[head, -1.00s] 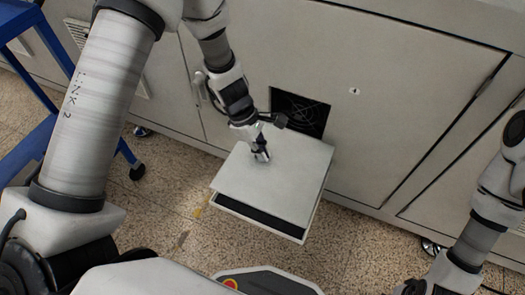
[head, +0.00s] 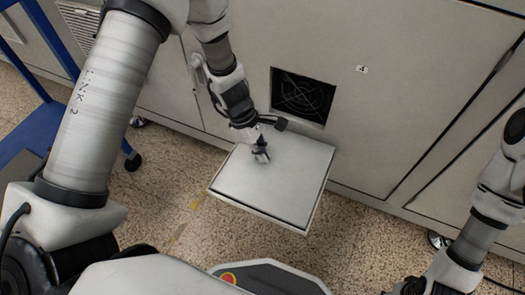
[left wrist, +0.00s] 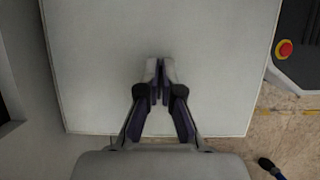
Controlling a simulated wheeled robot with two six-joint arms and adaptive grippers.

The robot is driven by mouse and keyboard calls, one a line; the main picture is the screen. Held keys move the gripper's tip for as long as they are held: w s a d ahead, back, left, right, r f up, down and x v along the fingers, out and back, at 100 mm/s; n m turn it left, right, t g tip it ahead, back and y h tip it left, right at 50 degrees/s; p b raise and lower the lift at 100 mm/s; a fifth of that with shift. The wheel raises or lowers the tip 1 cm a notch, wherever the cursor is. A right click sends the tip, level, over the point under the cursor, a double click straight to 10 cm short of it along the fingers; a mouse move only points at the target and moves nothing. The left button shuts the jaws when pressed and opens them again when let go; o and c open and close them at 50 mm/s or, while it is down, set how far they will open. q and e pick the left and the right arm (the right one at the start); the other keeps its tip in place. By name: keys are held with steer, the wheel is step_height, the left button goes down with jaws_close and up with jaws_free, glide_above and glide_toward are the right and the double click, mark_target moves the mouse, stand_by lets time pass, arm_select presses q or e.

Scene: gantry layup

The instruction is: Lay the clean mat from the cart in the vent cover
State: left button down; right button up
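The vent cover (head: 256,212) is folded down flat in front of the square fan opening (head: 303,95), with a thin rim showing along its edges. The pale grey clean mat (head: 287,182) lies flat over it and lines up with the rim, covering its dark inside. The mat also fills most of the left wrist view (left wrist: 100,60). My left gripper (head: 261,156) points down at the mat's middle; its fingers (left wrist: 160,68) are close together on it, the grip point itself hidden. My right gripper (head: 410,288) is only partly in view at the bottom right edge.
A blue cart frame (head: 30,142) with a black caster stands at the left. Grey cabinet doors (head: 420,80) rise behind the cover. Speckled floor (head: 365,245) is free to the right of the cover. A red button (left wrist: 285,49) shows in the left wrist view.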

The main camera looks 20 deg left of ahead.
arm_select(q)
steer(key=shift+f+b, duration=0.4)
steer(key=shift+f, duration=0.2)
stand_by(0.3)
steer(key=c, duration=1.2)
jaws_free()
steer(key=shift+c, duration=0.2)
steer(key=shift+r, duration=0.15)
steer(key=v, duration=1.1)
steer(key=shift+a+r, duration=0.15)
steer(key=shift+r, duration=0.2)
